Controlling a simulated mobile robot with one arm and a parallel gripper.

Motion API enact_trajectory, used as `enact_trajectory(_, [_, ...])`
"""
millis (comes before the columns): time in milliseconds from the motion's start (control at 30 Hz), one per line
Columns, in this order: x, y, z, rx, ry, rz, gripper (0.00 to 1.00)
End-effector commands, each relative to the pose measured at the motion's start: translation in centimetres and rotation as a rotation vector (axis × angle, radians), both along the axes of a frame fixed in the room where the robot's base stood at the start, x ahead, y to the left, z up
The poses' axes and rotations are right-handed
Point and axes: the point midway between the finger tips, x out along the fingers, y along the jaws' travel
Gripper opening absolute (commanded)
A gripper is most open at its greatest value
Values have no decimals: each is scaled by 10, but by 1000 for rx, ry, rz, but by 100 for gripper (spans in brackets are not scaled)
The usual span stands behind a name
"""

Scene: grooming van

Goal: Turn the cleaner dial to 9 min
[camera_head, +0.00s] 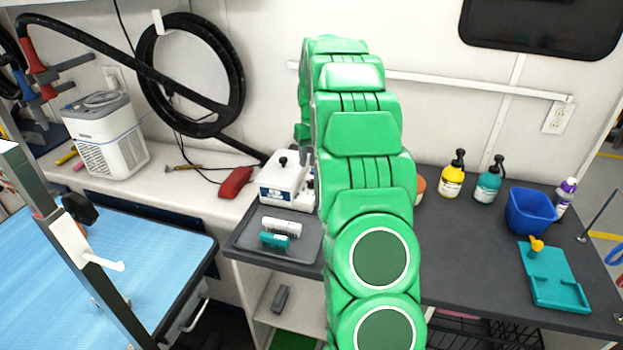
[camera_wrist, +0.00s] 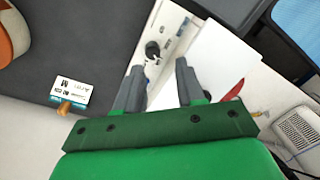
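The cleaner (camera_head: 285,181) is a small white box with a black knob on top, on the dark counter just left of my green arm, which hides its right side. In the wrist view the cleaner's white top (camera_wrist: 212,62) lies beyond the fingers, and a narrow panel with a round black dial (camera_wrist: 152,48) shows near the fingertips. My gripper (camera_wrist: 159,66) is open, its two grey fingers apart with nothing between them. The dial lies just ahead of the gap; contact is not visible. The dial's markings and setting are too small to read.
A grey tray (camera_head: 300,247) with a white brush (camera_head: 281,226) and a teal brush (camera_head: 274,241) lies in front of the cleaner. A red object (camera_head: 235,182) lies to its left. Bottles, a blue bin (camera_head: 530,210) and a teal board (camera_head: 553,277) stand right of my arm.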

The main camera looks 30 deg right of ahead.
Motion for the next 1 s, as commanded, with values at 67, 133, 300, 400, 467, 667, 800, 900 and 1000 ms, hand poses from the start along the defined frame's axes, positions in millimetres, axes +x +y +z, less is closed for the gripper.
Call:
enact_trajectory(67, [5, -8, -8, -7, 5, -38, 38])
enact_trajectory(133, [8, -12, -11, -11, 6, -61, 38])
enact_trajectory(300, [10, -15, -15, -15, 6, -79, 38])
enact_trajectory(400, [10, -14, -20, -14, 6, -78, 38])
enact_trajectory(467, [10, -14, -25, -14, 7, -77, 38])
enact_trajectory(667, [11, -12, -51, -14, 5, -76, 38])
enact_trajectory(800, [10, -11, -72, -13, 10, -76, 38])
enact_trajectory(900, [10, -10, -84, -14, 9, -75, 38])
enact_trajectory(1000, [11, -10, -89, -15, 6, -75, 38])
